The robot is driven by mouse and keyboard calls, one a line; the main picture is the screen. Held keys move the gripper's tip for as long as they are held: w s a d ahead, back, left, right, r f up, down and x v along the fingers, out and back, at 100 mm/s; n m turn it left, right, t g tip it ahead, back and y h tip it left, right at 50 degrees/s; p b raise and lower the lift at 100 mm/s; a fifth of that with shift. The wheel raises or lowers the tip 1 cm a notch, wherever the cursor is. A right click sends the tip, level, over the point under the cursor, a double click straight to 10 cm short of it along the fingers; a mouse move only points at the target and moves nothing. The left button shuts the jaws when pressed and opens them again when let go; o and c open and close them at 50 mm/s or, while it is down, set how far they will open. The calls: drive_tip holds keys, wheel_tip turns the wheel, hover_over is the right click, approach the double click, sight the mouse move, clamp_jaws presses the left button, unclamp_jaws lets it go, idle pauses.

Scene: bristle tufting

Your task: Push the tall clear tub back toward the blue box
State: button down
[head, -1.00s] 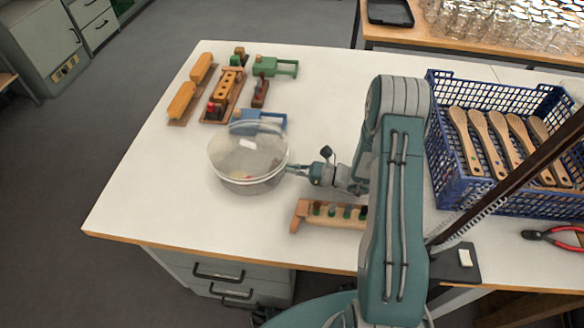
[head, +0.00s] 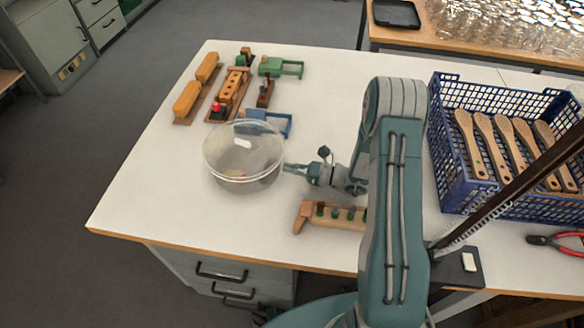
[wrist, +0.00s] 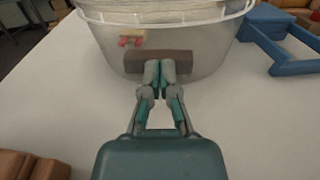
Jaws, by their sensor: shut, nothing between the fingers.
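The clear tub (head: 243,165) stands upright on the white table, left of my gripper (head: 287,168). It is see-through, with small coloured items at its bottom. In the wrist view the tub's wall (wrist: 205,45) fills the top, with a brown block and a red and yellow piece showing through it. My gripper (wrist: 159,70) is shut and empty, with its fingertips at the tub's near wall; contact looks likely. A small open blue box (head: 281,124) lies just behind the tub, partly hidden by its rim. It also shows at the wrist view's upper right (wrist: 285,40).
Wooden tools and a green clamp (head: 281,67) stand behind the tub. A wooden rack with green pegs (head: 330,215) lies in front of my gripper. A blue crate of wooden brushes (head: 505,145) stands at right. The table's left side is clear.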

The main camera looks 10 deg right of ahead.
drive_tip(key=v, duration=1.1)
drive_tip(key=shift+f, duration=0.1)
drive_tip(key=s+a+r+n+g+h, duration=0.35)
drive_tip(key=a+r+n+g, duration=0.2)
drive_tip(key=r, duration=0.25)
drive_tip(key=s+a+r+n+g+h, duration=0.3)
drive_tip(key=s+a+r+n+g, duration=0.15)
drive_tip(key=r+n, duration=0.3)
drive_tip(key=s+d+r+n+t+h, duration=0.2)
drive_tip(key=s+r+n+t+h, duration=0.5)
drive_tip(key=s+r, duration=0.5)
drive_tip(key=shift+s+d+r+n+h, duration=0.15)
drive_tip(key=shift+s+r+n+h, duration=0.25)
drive_tip(key=shift+n+h, duration=1.1)
drive_tip(key=shift+y, duration=0.25)
